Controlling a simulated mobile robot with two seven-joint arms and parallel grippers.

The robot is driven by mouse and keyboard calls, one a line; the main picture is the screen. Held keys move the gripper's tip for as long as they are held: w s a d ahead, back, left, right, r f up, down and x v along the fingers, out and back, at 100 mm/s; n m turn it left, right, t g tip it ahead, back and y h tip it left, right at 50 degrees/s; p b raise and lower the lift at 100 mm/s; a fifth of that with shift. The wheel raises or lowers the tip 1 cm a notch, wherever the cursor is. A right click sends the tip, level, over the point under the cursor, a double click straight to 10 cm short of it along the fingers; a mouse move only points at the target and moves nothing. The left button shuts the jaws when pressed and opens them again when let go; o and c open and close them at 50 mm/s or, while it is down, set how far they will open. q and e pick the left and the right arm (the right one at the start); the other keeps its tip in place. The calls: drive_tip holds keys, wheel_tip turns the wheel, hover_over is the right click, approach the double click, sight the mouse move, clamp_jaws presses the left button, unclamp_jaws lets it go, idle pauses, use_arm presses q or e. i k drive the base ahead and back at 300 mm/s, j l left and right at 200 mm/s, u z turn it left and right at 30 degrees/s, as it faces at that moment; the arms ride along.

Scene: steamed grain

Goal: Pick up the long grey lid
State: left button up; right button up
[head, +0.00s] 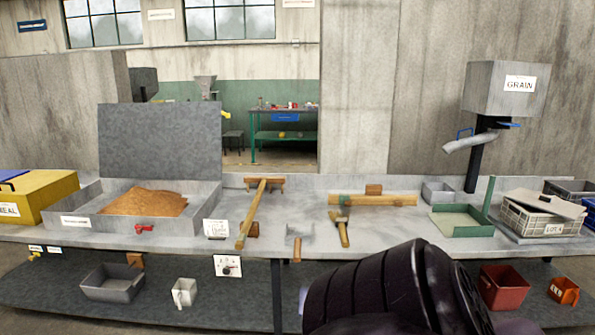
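Two grey flat pieces could be the lid, and I cannot tell which one is meant. A large dark grey panel (160,140) stands upright behind the shallow tray (80,222) of brown grain (146,201) at the left of the bench. A smaller light grey flat lid (548,203) lies slightly tilted on top of the crate (541,229) marked LOT 4 at the right. A dark part of my arm fills the bottom middle and hides some of the bench front. No gripper fingers show, and neither gripper touches either piece in view.
The bench (300,215) carries a wooden T-shaped tool (258,215), a wooden bar (388,200), a small mallet (343,231) and a green-edged tray (461,222). A GRAIN hopper (504,88) stands at the back right. A yellow box (45,195) is at far left.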

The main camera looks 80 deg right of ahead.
sight(564, 209)
drive_tip(key=z, duration=4.4)
drive_tip(key=i+l+z, duration=0.1)
drive_tip(key=i+z, duration=0.45)
drive_tip(key=i, duration=2.05)
drive_tip(key=i+l, duration=0.15)
drive_tip(key=i, duration=1.95)
drive_tip(key=j+u, duration=0.05)
drive_tip(key=j, duration=0.05)
